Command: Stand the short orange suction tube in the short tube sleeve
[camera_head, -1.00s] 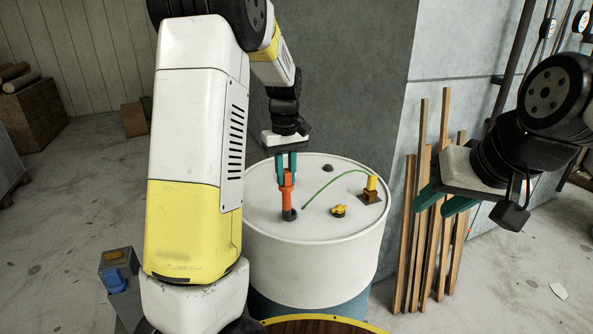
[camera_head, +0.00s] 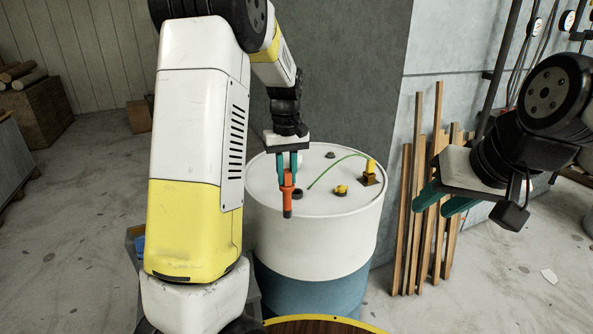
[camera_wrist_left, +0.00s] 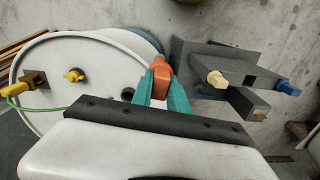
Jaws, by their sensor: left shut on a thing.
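The orange suction tube (camera_head: 288,192) hangs upright with its dark tip down. My left gripper (camera_head: 288,172) is shut on its upper part. The tube shows over the drum's near side, its tip apart from a dark ring (camera_head: 297,194) on the drum top. In the left wrist view the tube (camera_wrist_left: 160,77) sits between the teal fingers, left of a grey fixture (camera_wrist_left: 222,62) with a cream peg and a blue peg. I cannot tell which opening is the short tube sleeve. My right gripper (camera_head: 440,198) is open and empty, right of the drum.
The white drum (camera_head: 312,228) carries a yellow knob (camera_head: 341,190), a yellow fitting (camera_head: 370,168) and a thin green line. Wooden planks (camera_head: 425,210) lean on the wall. My left arm hides most of the grey fixture in the head view.

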